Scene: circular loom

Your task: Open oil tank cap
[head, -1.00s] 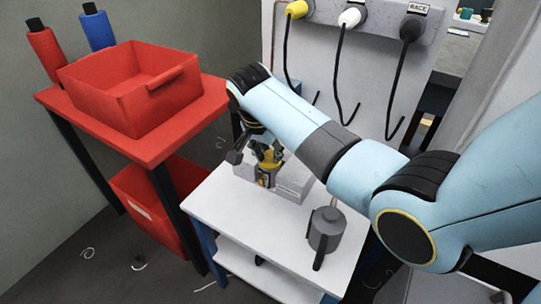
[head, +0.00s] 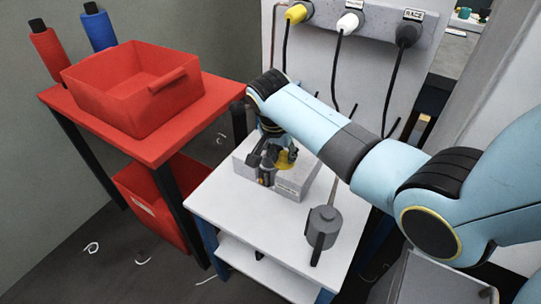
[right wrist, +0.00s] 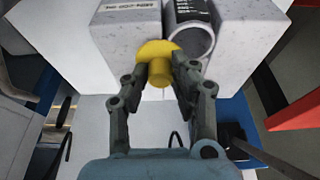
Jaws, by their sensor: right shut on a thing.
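The yellow cap (right wrist: 158,62) shows between the fingertips of my right gripper (right wrist: 159,78), which is shut on its stem. In the head view the cap (head: 286,158) is partly hidden by my right gripper (head: 268,166). Behind the cap is a speckled grey block, likely the tank (head: 298,186), on the white table. In the right wrist view a round grey neck with a dark label (right wrist: 192,38) sits in the block's notch. The cap overlaps the left part of its rim; I cannot tell whether they touch. My left gripper is not in view.
A grey oil can (head: 325,224) stands on the white table (head: 245,228) to the block's right. A red table (head: 215,105) with a red bin (head: 130,95) stands at left. Cables hang from the wall panel (head: 380,75) behind. The table's front is mostly clear.

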